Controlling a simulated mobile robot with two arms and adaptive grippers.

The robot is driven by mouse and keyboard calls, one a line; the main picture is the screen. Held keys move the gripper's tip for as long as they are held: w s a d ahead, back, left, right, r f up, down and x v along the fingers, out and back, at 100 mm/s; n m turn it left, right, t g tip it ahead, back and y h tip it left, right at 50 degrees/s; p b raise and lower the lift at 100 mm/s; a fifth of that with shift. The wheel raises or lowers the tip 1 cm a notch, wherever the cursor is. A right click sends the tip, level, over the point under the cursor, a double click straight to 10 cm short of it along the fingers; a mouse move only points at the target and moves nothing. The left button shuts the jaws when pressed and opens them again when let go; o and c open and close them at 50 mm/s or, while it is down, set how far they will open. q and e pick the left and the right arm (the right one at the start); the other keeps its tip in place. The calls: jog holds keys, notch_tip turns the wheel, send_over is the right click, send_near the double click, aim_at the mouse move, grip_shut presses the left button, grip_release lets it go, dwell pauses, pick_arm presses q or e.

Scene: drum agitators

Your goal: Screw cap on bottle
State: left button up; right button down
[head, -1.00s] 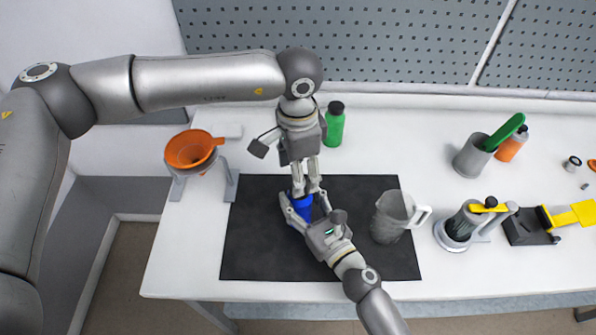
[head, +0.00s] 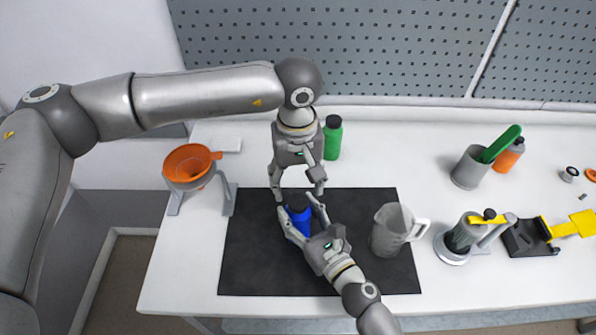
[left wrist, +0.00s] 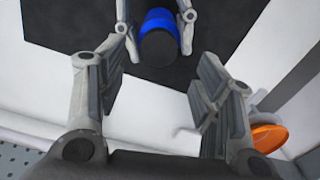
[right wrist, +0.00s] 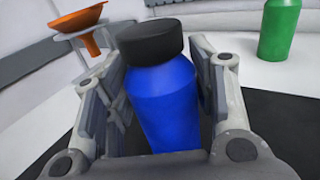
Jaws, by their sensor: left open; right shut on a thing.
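A blue bottle (head: 298,222) stands on the black mat (head: 250,270), with a black cap (head: 299,202) on its top. In the right wrist view the blue bottle (right wrist: 170,105) fills the space between the fingers and the black cap (right wrist: 151,41) sits on its neck; I cannot tell how tight it is. My right gripper (head: 300,218) is shut on the bottle's body. My left gripper (head: 299,192) is open and empty, just above and behind the cap. The left wrist view shows the cap (left wrist: 159,47) beyond the spread left fingers (left wrist: 160,95).
A grey jug (head: 390,232) stands on the mat's right side. An orange funnel (head: 190,165) in a stand is at left, a green bottle (head: 332,140) behind. A grey beaker (head: 468,168), an orange bottle (head: 510,155) and a yellow-handled device (head: 460,238) are at right.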

aim_at(298, 201)
pick_arm(q)
jog(key=n, duration=0.3)
jog(key=shift+r+n, duration=0.15)
jog(key=shift+n, duration=0.25)
jog(key=n, duration=0.5)
jog(key=shift+r, duration=0.15)
jog(key=n, duration=0.3)
jog(key=shift+r+n, duration=0.1)
jog(key=shift+n, duration=0.3)
jog(key=n, duration=0.5)
jog(key=shift+d+r, duration=0.1)
jog(key=shift+r, duration=0.05)
jog(key=n, duration=0.4)
jog(key=shift+r, duration=0.15)
jog(key=n, duration=0.5)
jog(key=shift+r, duration=0.15)
jog(key=n, duration=0.7)
jog(key=shift+r, duration=0.25)
jog(key=shift+f, duration=0.1)
jog(key=shift+f, duration=3.95)
